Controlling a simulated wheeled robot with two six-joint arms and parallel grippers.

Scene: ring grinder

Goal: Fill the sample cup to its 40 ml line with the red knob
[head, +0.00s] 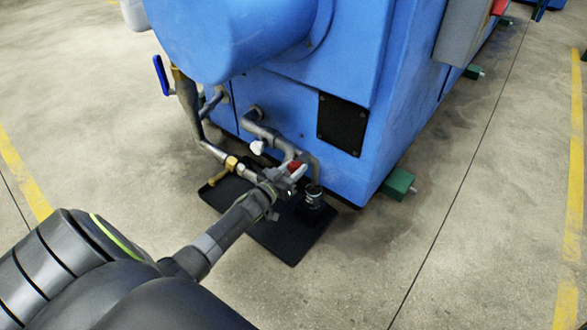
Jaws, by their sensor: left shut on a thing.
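My left gripper (284,185) is shut on the red knob (295,167), which shows as a small patch of red between its fingers on the pipework of the blue machine. The sample cup (314,195) stands just right of the gripper, under the downturned end of a grey pipe (316,168), on a dark block. The cup looks small and dark with light markings. Its fill level and 40 ml line are too small to read. My right gripper is not in the view.
A black drip tray (283,243) lies on the floor under the pipes. The blue machine (385,100) fills the middle and top. A blue-handled valve (161,75), a white knob (257,147) and a brass fitting (232,163) are close by. The floor at right is clear.

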